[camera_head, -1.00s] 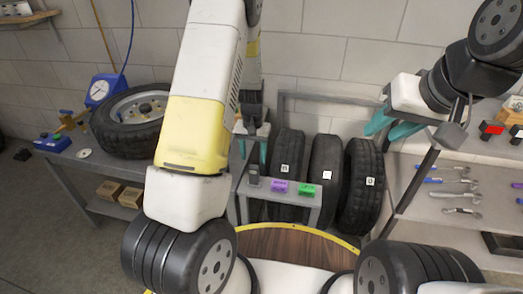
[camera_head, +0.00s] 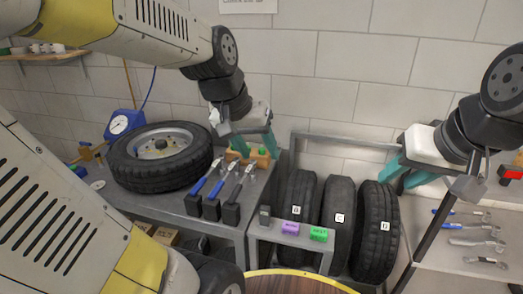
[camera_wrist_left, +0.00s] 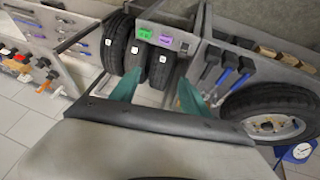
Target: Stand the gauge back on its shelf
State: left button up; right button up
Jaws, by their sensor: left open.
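A small dark grey device (camera_head: 264,215) stands upright at the left end of a small grey shelf (camera_head: 262,233); it may be the gauge. It also shows in the left wrist view (camera_wrist_left: 185,47). A blue gauge (camera_head: 122,123) with a round white dial stands behind the bench tyre at the left. My left gripper (camera_head: 252,147) is open and empty above the bench's right part, up and behind the small shelf. Its spread teal fingers show in the left wrist view (camera_wrist_left: 157,96). My right gripper (camera_head: 402,172) looks open and empty at the right, above the standing tyres.
Purple (camera_head: 290,228) and green (camera_head: 318,234) blocks share the small shelf. Several tyres (camera_head: 336,215) stand in a rack behind it. Blue- and dark-handled tools (camera_head: 215,195) stand by a lying tyre (camera_head: 160,157) on the bench. Wrenches (camera_head: 472,240) lie on the right shelf.

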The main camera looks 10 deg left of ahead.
pick_arm(q)
jog(key=s+r+t, duration=0.1)
jog(key=s+r, duration=0.1)
jog(key=s, duration=0.4)
jog(key=shift+s, duration=0.25)
